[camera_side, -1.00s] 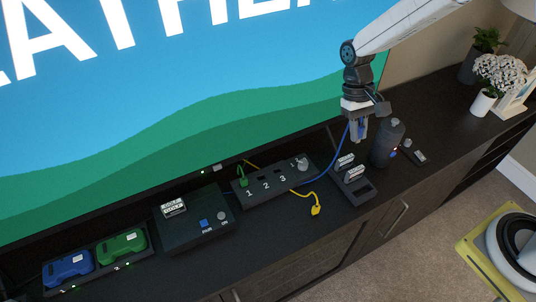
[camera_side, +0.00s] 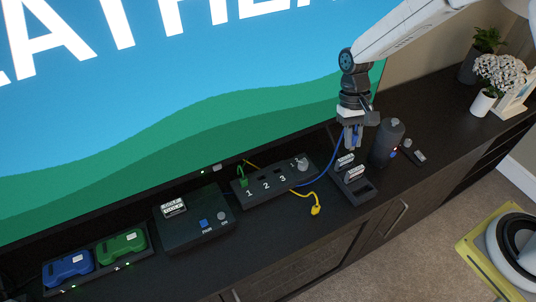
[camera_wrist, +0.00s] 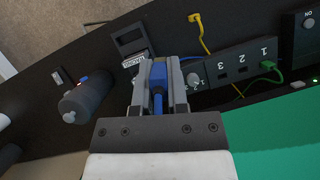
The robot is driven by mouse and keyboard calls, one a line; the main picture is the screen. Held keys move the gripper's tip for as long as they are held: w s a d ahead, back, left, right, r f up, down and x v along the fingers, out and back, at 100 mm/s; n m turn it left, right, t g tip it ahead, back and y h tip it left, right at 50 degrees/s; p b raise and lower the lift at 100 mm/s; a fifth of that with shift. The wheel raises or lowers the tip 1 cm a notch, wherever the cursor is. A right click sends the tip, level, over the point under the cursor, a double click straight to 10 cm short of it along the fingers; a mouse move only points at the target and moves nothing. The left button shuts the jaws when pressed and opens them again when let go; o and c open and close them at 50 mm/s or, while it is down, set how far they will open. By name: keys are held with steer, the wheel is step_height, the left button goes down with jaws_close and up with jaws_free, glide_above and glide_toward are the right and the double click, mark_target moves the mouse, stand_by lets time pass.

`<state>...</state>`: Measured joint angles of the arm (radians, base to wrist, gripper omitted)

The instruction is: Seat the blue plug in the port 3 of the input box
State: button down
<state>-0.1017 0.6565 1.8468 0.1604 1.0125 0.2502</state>
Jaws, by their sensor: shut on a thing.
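The blue plug (camera_wrist: 157,73) is between the fingers of my gripper (camera_wrist: 159,80), with its blue cable running back toward the gripper's base. In the side view my gripper (camera_side: 353,142) is shut on it above the furniture top, to the right of the input box (camera_side: 262,199) and apart from it. The box is dark, with ports labelled 1, 2, 3 and a further label. A green plug (camera_side: 243,182) sits at port 1. The port 3 opening (camera_wrist: 220,74) looks empty. A grey round part (camera_wrist: 194,79) stands at the box's end nearest my gripper.
A yellow plug (camera_side: 315,210) lies in front of the box on its cable. A dark holder with white-labelled blocks (camera_side: 354,194) stands close below my gripper. A dark cylinder (camera_side: 387,143) stands to the right. A black button box (camera_side: 194,229) is at the left.

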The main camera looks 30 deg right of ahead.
steer(key=s+a+f+m+t+y, duration=0.3)
steer(key=s+a+f+m, duration=0.4)
steer(key=m, duration=0.8)
steer(key=shift+s+a+f+t, duration=0.15)
steer(key=shift+a+f+t, duration=0.45)
steer(key=shift+f, duration=1.15)
steer(key=w+a+f, duration=0.1)
steer(key=w+f, duration=0.1)
steer(key=w, duration=0.2)
steer(key=w+a+f, duration=0.1)
steer(key=w+f, duration=0.2)
steer(key=w, duration=0.1)
steer(key=w+a+f, duration=0.2)
steer(key=w+f, duration=0.1)
steer(key=shift+w+f, duration=0.2)
steer(key=shift+w, duration=0.2)
steer(key=shift+w+a+f, duration=0.2)
steer(key=shift+w+f, duration=0.25)
steer(key=shift+f, duration=0.05)
steer(key=shift+f, duration=0.1)
